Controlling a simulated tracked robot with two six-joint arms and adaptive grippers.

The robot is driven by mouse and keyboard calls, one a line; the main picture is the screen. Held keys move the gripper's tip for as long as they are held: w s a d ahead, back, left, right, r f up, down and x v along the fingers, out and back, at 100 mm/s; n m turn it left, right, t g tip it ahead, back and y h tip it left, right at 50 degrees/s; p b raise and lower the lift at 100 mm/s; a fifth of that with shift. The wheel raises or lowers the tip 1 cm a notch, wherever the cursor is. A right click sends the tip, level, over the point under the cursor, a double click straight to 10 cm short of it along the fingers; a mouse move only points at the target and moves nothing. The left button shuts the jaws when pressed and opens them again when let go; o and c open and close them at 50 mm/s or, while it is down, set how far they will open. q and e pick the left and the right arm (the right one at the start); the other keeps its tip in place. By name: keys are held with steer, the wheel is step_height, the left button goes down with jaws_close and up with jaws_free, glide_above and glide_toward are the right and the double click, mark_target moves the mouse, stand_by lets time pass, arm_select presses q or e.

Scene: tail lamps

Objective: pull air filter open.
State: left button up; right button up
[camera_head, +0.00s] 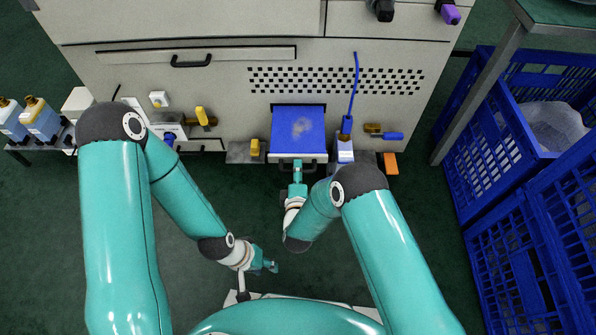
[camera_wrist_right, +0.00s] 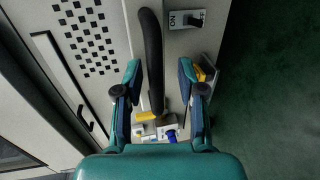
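The air filter (camera_head: 298,125) is a drawer with a blue top, low in the middle of the light cabinet front. Its blue top shows in front of the cabinet face, with a pale patch in the middle. Its black handle (camera_wrist_right: 152,60) runs between the fingers of my right gripper (camera_wrist_right: 160,95) in the right wrist view. The fingers are apart, with a gap beside the handle. In the head view my right gripper (camera_head: 297,168) is at the drawer's front edge and hides part of the handle. My left gripper (camera_head: 268,264) is over the floor, away from the cabinet; its fingers are too small to read.
Yellow and blue valve handles (camera_head: 203,117) flank the drawer. A blue upright hose (camera_head: 354,85) stands just right of it. Blue crates (camera_head: 505,130) and a table leg (camera_head: 478,95) are at the right. Bottles (camera_head: 40,118) stand at the left. Green floor before the cabinet is clear.

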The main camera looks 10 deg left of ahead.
steer(key=shift+r, duration=0.1)
steer(key=o, duration=0.6)
steer(key=r, duration=0.9)
steer(key=shift+w+a+r, duration=0.15)
steer(key=shift+w+r, duration=0.15)
steer(key=shift+w, duration=0.05)
steer(key=shift+c, duration=0.2)
steer(key=shift+s+r, duration=0.4)
steer(key=shift+r, duration=0.2)
steer(key=c, duration=0.6)
steer(key=shift+o, duration=0.2)
steer(key=shift+w+f, duration=0.15)
steer(key=shift+f, duration=0.4)
